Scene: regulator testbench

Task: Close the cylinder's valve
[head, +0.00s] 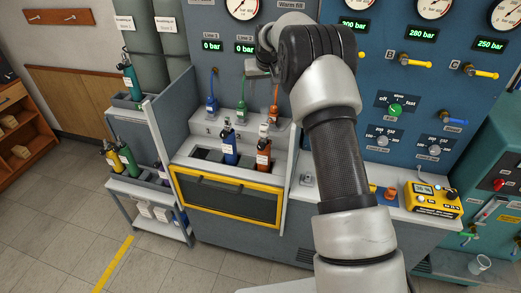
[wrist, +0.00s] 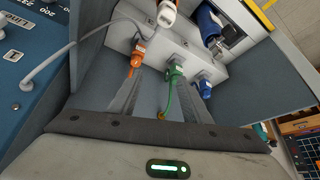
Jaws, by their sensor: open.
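In the wrist view, the blue cylinder (wrist: 208,24) is at the top right and the orange one (wrist: 167,12) at the top centre, partly cut off. My gripper (wrist: 157,92) is open and empty, its fingers spread either side of the green connector (wrist: 174,73), with no contact clear. In the head view, my gripper (head: 258,71) is above and behind the cylinders.
Blue (head: 212,104), green (head: 243,113) and orange (head: 274,110) hose connectors line the bay's back. A yellow-framed panel (head: 228,197) fronts the bay, with side walls. More cylinders stand on a cart (head: 160,182) at left. A yellow meter (head: 433,200) is at right.

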